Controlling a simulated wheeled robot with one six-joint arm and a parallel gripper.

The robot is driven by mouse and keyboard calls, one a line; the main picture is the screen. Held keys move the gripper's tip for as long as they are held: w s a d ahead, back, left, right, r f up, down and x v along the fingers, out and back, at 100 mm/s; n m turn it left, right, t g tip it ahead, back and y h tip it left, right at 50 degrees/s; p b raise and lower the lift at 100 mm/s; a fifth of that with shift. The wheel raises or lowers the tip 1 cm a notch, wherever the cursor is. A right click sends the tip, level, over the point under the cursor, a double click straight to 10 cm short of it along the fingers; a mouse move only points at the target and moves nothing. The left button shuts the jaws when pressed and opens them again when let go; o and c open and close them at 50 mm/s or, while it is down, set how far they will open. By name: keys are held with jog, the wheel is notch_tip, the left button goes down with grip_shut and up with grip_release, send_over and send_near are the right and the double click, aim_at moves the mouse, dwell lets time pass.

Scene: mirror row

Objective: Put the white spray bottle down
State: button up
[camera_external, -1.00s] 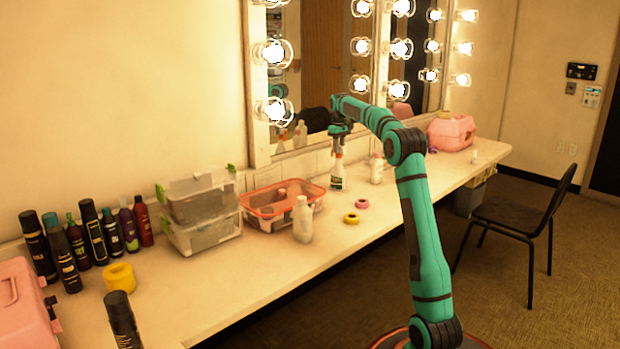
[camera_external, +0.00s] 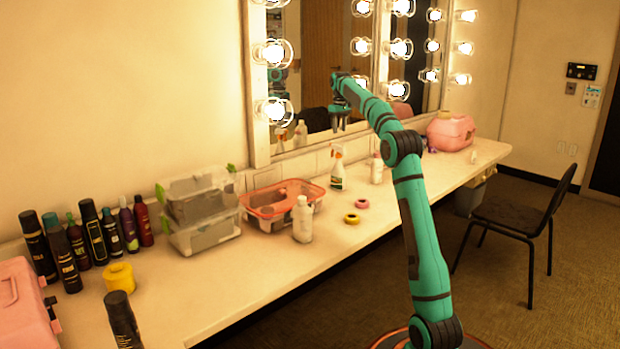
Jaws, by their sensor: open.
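The white spray bottle (camera_external: 337,172) stands upright on the white counter (camera_external: 230,280), near the wall below the mirror. It has an orange and white spray head and a label on its front. My gripper (camera_external: 339,128) is open and empty above the bottle's head, pointing down, with a visible gap between them. Nothing hides the bottle.
Left of the bottle are an orange-rimmed clear container (camera_external: 262,210) and a white bottle (camera_external: 302,220). Another white bottle (camera_external: 376,169) stands to its right. Yellow (camera_external: 351,218) and pink (camera_external: 361,203) tape rolls lie in front.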

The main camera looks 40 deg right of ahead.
jog(key=shift+r, duration=1.3)
jog(key=s+a+r+t+h, duration=0.1)
jog(key=s+a+r+t, duration=0.35)
jog(key=s+a, duration=0.55)
jog(key=s+a+r+t+h, duration=0.1)
jog(key=s+a+r+t, duration=0.45)
jog(key=a, duration=0.75)
jog(key=s+a+f+t, duration=0.2)
jog(key=s+a+f, duration=0.1)
jog(key=s, duration=0.6)
jog(key=s+a+f+t+y, duration=0.1)
jog(key=s+a+f+t, duration=0.2)
jog(key=s+a, duration=0.3)
jog(key=s+a+f+t+y, duration=0.1)
jog(key=s+a+f+t, duration=0.1)
jog(key=s, duration=1.2)
jog(key=shift+s+a+f, duration=0.2)
jog(key=shift+a+f, duration=0.65)
jog(key=shift+a, duration=0.4)
